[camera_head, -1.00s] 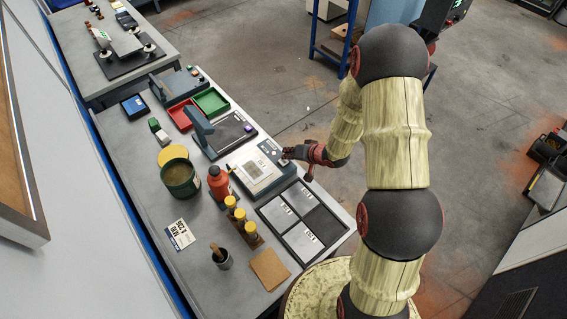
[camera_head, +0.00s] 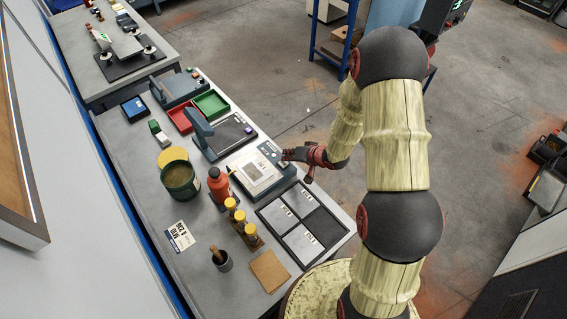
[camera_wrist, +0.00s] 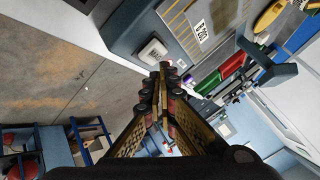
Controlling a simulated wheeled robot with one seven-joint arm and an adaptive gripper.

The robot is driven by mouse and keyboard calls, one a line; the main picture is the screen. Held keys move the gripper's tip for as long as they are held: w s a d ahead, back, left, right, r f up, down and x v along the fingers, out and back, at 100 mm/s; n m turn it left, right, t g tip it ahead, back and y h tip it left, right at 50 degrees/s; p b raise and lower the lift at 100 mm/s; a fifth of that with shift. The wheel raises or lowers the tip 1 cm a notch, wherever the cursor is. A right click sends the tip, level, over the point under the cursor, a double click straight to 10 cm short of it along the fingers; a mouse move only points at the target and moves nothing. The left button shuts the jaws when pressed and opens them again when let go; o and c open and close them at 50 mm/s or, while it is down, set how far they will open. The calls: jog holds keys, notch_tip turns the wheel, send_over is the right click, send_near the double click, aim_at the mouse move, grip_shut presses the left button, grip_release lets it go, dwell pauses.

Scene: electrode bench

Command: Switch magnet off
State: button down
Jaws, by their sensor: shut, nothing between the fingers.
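The magnet unit is a blue-grey box with a pale plate (camera_head: 258,175) on top, near the bench's front edge. A small control panel (camera_head: 271,151) lies at its far right end. In the wrist view the unit's top shows a raised white rocker switch (camera_wrist: 152,51) beside a labelled, lined plate (camera_wrist: 198,30). My gripper (camera_head: 286,155) is at the unit's right end, by the panel. In the wrist view my gripper (camera_wrist: 166,72) is shut and empty, its tips just below the switch in the picture. I cannot tell whether they touch the box.
Another machine (camera_head: 204,134) and red and green trays (camera_head: 211,103) are behind. Open floor lies right.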

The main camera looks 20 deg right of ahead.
aim_at(288, 163)
jog(key=shift+f, duration=0.15)
jog(key=shift+f, duration=0.25)
jog(key=shift+f, duration=0.3)
dwell(0.7)
jog(key=shift+r, duration=0.15)
jog(key=shift+r+p, duration=0.65)
jog(key=shift+p, duration=0.2)
notch_tip(288, 163, up, 6)
jog(key=p, duration=0.6)
jog(key=shift+f, duration=0.1)
dwell(0.4)
